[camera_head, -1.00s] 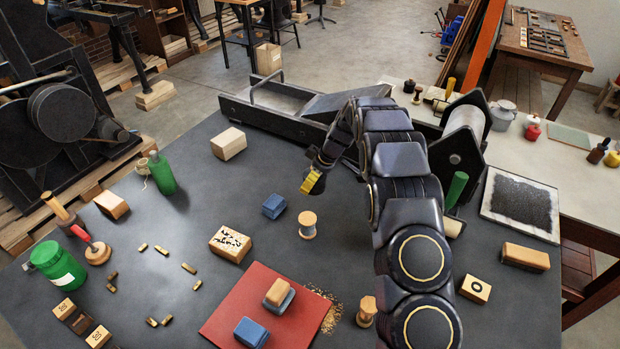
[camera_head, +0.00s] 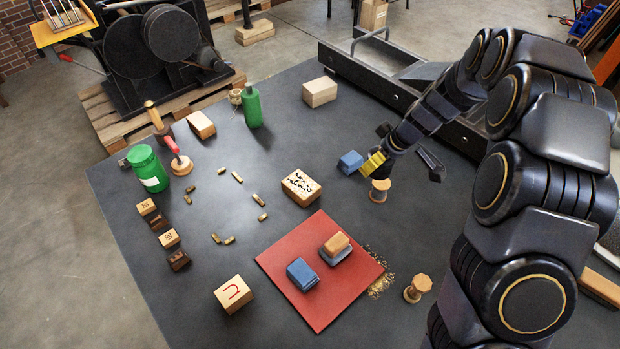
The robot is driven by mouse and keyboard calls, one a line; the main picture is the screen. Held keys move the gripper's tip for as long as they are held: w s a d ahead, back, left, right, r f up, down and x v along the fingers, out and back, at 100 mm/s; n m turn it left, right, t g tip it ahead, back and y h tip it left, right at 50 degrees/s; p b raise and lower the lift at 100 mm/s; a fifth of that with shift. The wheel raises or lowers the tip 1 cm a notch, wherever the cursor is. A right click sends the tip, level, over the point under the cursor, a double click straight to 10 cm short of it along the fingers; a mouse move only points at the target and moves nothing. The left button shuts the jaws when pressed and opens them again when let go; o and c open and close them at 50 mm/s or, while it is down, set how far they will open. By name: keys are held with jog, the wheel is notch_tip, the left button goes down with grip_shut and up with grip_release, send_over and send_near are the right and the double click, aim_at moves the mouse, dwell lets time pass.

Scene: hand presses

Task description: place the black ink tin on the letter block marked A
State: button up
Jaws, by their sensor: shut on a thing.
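My gripper (camera_head: 384,156) is at the right of the middle, over the dark table. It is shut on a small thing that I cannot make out. A yellow and dark striped piece shows at its lower end; I cannot tell whether it is the held thing or part of the gripper. No black ink tin can be clearly told apart. Small blocks with dark marks (camera_head: 147,206) (camera_head: 169,238) lie at the left.
A wooden spool (camera_head: 379,191) and a blue block (camera_head: 350,162) are close to my gripper. A red mat (camera_head: 318,308) bears a blue block and a wooden-topped one. A green jar (camera_head: 148,168) and a green bottle (camera_head: 251,106) stand farther left.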

jog(key=s+a+r, duration=0.3)
jog(key=s+a, duration=0.7)
jog(key=a, duration=0.3)
send_over(296, 179)
jog(key=s, duration=0.1)
jog(key=f, duration=0.6)
jog(key=d+f, duration=0.1)
jog(key=f, duration=0.3)
jog(key=shift+f, duration=1.6)
jog(key=shift+a+f, duration=0.1)
jog(key=o, duration=1.2)
jog(key=v, duration=1.2)
